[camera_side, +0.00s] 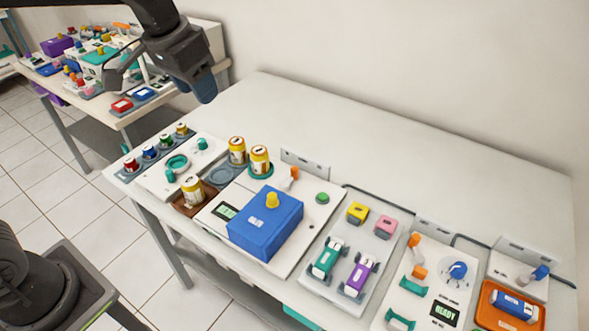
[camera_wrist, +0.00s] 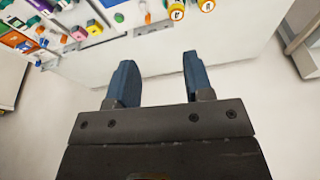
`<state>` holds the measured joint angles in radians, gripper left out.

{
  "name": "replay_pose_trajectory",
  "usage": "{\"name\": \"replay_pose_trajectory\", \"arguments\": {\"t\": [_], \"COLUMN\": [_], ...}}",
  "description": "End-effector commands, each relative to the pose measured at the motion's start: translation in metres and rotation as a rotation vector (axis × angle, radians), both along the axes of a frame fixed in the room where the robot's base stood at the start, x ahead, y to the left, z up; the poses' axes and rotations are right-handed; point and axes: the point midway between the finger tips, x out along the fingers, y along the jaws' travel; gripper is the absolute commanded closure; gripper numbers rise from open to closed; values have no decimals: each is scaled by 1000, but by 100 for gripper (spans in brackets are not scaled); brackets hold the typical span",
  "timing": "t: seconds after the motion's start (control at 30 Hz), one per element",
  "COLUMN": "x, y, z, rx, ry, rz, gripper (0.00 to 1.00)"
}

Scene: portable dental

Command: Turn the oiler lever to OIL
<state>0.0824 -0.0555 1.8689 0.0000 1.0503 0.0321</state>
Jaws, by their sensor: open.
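A blue lever-like knob (camera_side: 457,268) sits on a round marked dial on the white panel (camera_side: 415,290) at the right front of the table. I take it for the oiler lever; its printed labels are too small to read. A dark display reading READY (camera_side: 444,312) is just below it. My gripper (camera_side: 203,88) hangs high at the upper left, far from the knob. In the wrist view my gripper (camera_wrist: 158,68) shows two blue fingers spread apart with nothing between them. I cannot pick out the knob in the wrist view.
Yellow cans (camera_side: 237,150), a blue box (camera_side: 265,222) and toy-like carts (camera_side: 327,258) stand along the table's front. Orange-topped upright pieces (camera_side: 414,240) stand left of the knob; an orange tray (camera_side: 488,311) is at its right. The table's back half (camera_side: 380,150) is clear.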

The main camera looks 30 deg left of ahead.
Motion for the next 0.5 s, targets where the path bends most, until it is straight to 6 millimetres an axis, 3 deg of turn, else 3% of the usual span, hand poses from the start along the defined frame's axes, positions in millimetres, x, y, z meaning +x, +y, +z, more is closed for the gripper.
{"name": "replay_pose_trajectory", "arguments": {"t": [0.03, 0.2, 0.4, 0.5], "x": [21, 80, 138, 159], "y": [-6, -25, -50, -61], "z": [-7, -36, -90, -119], "rx": [3, 14, 28, 34], "ry": [27, 104, 190, 226], "rz": [-13, -54, -101, -121], "gripper": [53, 53, 53, 53]}}
